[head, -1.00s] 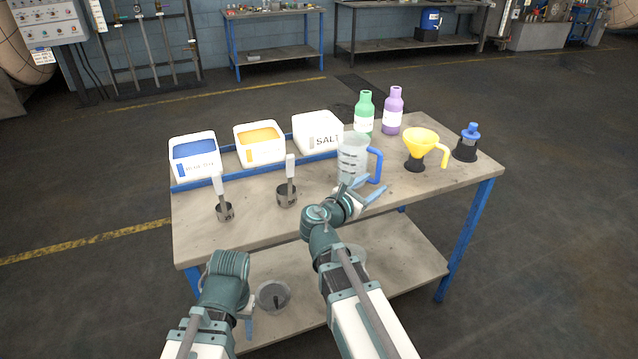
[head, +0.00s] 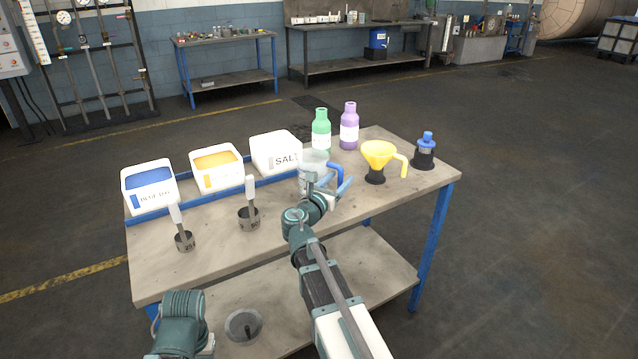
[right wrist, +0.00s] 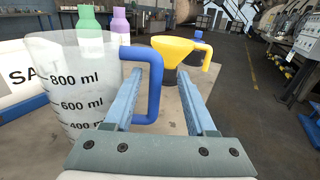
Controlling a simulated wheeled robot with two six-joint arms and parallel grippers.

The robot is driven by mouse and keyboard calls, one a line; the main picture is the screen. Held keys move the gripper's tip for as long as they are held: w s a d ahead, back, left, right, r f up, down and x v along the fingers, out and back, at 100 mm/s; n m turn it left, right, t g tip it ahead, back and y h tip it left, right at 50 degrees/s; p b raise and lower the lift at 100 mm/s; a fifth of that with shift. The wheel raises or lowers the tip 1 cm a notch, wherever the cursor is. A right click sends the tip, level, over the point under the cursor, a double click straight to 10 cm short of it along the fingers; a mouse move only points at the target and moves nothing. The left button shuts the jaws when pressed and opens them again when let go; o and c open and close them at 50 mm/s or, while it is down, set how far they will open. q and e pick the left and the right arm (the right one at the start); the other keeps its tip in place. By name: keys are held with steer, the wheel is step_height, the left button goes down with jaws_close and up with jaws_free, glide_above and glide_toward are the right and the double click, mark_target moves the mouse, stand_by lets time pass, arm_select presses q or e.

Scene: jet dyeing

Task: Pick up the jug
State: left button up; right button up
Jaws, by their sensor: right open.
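The jug is a clear measuring jug (head: 309,168) with black volume marks and a blue handle (head: 336,174). It stands upright on the table, partly hidden by my right gripper in the head view. In the right wrist view the jug (right wrist: 75,85) fills the left side, with its handle (right wrist: 155,90) reaching between my finger lines. My right gripper (head: 331,185) is open, its two blue fingers (right wrist: 163,85) apart and pointing at the handle; the handle's far upright seems to lie between them. My left arm shows at the bottom left, but its gripper's fingers are hidden.
Behind the jug stand a green bottle (head: 321,130) and a purple bottle (head: 349,127). A yellow funnel (head: 379,154) and a blue-capped container (head: 425,150) are to its right. A white SALT bin (head: 275,152) is close on its left. Two scoops (head: 249,215) stand nearer the left front.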

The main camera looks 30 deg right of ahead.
steer(key=shift+w+x, duration=0.25)
steer(key=shift+x, duration=2.45)
steer(key=shift+a, duration=0.2)
jaws_close()
